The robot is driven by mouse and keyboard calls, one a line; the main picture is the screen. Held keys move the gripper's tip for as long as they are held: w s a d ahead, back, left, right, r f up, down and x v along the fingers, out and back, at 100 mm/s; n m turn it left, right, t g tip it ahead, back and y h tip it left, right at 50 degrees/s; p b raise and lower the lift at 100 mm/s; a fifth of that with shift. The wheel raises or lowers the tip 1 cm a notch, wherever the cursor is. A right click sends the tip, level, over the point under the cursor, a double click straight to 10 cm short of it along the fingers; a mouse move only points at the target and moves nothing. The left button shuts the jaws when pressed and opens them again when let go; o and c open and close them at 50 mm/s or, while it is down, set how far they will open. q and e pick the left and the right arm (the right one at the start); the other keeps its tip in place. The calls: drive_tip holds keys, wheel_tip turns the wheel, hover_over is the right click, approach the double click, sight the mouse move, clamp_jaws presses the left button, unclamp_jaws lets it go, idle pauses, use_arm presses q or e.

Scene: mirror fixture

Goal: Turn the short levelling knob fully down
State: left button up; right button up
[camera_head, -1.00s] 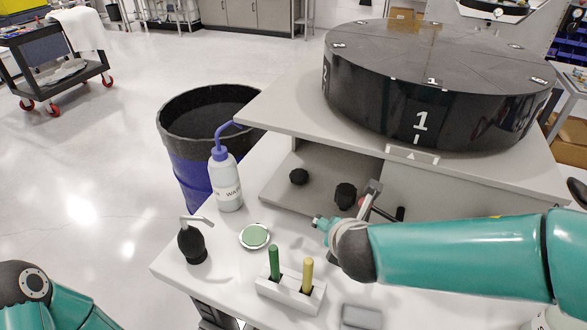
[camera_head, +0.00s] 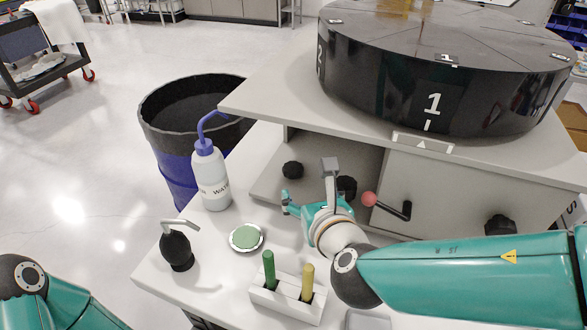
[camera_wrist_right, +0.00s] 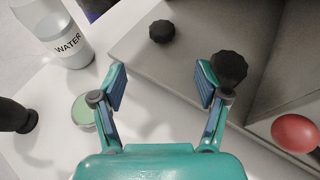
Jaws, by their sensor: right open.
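Three black knobs show in the head view: one under the shelf at left (camera_head: 293,170), a second (camera_head: 347,187) partly hidden behind my right gripper, and a third (camera_head: 500,225) at right. In the right wrist view the left knob (camera_wrist_right: 162,31) sits low and looks shorter than the second knob (camera_wrist_right: 229,68). My right gripper (camera_head: 308,184) is open and empty, with its fingers pointing toward the left knob. In the wrist view the knob lies beyond the gap between the fingertips (camera_wrist_right: 160,76), apart from them. My left gripper is out of view; only my left arm shows.
A red-ended lever (camera_head: 370,199) is right of my right gripper. A wash bottle (camera_head: 212,178), a black bulb (camera_head: 176,247), a green-faced disc (camera_head: 246,238) and a holder (camera_head: 287,302) with green and yellow sticks stand on the table. The shelf (camera_head: 260,105) overhangs the knobs.

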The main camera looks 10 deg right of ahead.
sight(292, 168)
drive_tip(key=x, duration=1.5)
drive_tip(key=shift+s+d+f, duration=0.1)
drive_tip(key=c, duration=1.1)
drive_tip(key=shift+c, duration=0.3)
drive_tip(key=shift+m+h, duration=0.3)
drive_tip(key=shift+h, duration=0.1)
